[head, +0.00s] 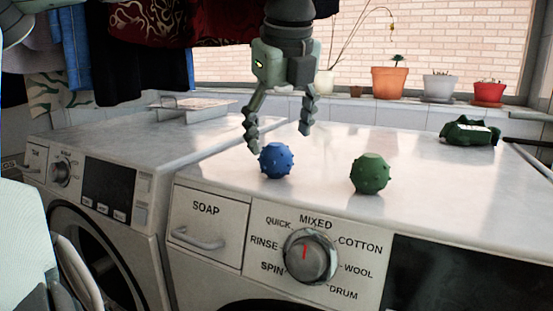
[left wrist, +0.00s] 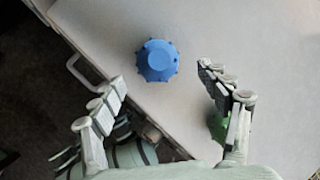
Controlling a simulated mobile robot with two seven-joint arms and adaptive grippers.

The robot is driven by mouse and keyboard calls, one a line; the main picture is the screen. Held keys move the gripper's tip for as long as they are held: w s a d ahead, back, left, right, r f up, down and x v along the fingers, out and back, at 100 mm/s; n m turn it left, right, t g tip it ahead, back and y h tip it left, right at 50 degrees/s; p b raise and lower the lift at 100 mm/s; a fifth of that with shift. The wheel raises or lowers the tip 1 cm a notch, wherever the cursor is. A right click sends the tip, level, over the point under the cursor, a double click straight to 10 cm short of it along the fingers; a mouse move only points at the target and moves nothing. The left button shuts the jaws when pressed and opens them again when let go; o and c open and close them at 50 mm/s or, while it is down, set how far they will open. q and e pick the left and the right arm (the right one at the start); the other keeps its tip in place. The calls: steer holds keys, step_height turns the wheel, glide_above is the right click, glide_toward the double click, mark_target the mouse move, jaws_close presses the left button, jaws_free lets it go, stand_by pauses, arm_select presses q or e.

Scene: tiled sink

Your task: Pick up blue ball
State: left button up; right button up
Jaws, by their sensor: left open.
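The blue ball (head: 276,160), studded with small bumps, sits on top of the right washing machine (head: 400,150) near its front left edge. My left gripper (head: 279,138) is open and empty, pointing down just above and behind the ball. In the left wrist view the blue ball (left wrist: 157,60) lies just ahead of the gap between the open fingertips (left wrist: 161,76), with nothing gripped.
A green studded ball (head: 370,174) sits right of the blue one. It shows partly behind a finger in the left wrist view (left wrist: 216,126). A dark green object (head: 469,131) lies at the right. Potted plants (head: 389,82) line the back ledge; clothes (head: 120,50) hang left.

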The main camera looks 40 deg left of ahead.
mark_target(277, 146)
arm_select(q)
steer(key=x, duration=0.5)
steer(key=shift+s+a+p, duration=0.15)
steer(key=shift+a+p, duration=0.05)
steer(key=shift+p, duration=0.2)
steer(key=c, duration=1.2)
arm_select(e)
steer(key=shift+s+f, duration=0.2)
steer(key=shift+f, duration=0.45)
steer(key=shift+s+f, duration=0.2)
steer(key=shift+f, duration=0.4)
arm_select(q)
steer(key=shift+r, duration=0.1)
steer(key=shift+c, duration=0.2)
